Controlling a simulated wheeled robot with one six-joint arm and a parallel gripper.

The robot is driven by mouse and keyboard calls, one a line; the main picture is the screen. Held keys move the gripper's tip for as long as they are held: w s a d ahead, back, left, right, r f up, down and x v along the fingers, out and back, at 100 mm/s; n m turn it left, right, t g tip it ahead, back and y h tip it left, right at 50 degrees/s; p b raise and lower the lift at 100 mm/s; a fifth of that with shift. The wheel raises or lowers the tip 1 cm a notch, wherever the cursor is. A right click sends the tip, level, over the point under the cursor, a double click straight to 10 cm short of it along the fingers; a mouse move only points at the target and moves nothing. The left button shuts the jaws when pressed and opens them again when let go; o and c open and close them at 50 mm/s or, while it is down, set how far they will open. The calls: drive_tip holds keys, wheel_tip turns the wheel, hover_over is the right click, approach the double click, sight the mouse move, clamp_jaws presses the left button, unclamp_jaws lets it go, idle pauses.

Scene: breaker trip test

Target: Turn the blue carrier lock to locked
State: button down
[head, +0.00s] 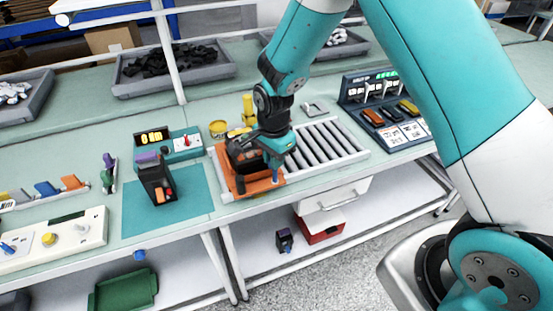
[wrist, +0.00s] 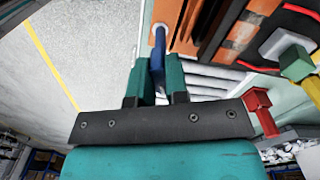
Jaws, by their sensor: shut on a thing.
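The orange carrier (head: 250,187) sits at the left end of the roller conveyor, with a dark unit on it. In the wrist view the orange carrier (wrist: 188,28) fills the top middle. The blue carrier lock (wrist: 157,52) is a narrow lever on a round grey pivot at the carrier's edge. My gripper (wrist: 158,82) has its two teal fingers shut on either side of the blue lock. In the head view my gripper (head: 276,163) is over the carrier's front right part, and it mostly hides the lock there. The lock's marked position cannot be read.
Bare rollers (head: 320,145) lie right of the carrier. A dark breaker panel (head: 385,105) stands further right. A black device (head: 157,182) stands on a teal mat (head: 197,190) at left. Yellow parts (head: 248,108) stand behind my gripper. Floor is open beyond the bench edge.

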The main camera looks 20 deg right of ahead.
drive_tip(key=shift+w+m+b, duration=0.15)
drive_tip(key=shift+m+b, duration=0.2)
drive_tip(key=shift+m, duration=1.85)
drive_tip(key=c, duration=1.1)
unclamp_jaws()
wheel_tip(320, 180, up, 18)
drive_tip(key=b, duration=0.3)
drive_tip(key=shift+f, duration=0.25)
drive_tip(key=s+a+r+n+y, duration=0.1)
drive_tip(key=s+n, duration=0.7)
drive_tip(key=s+a+n+y, duration=0.1)
drive_tip(key=s+a+n, duration=0.1)
drive_tip(key=s+n, duration=0.6)
drive_tip(key=s+a+r+n+y, duration=0.1)
drive_tip(key=s+n+y, duration=0.1)
drive_tip(key=s+n, duration=0.7)
drive_tip(key=shift+a+r, duration=0.15)
drive_tip(key=shift+r, duration=0.15)
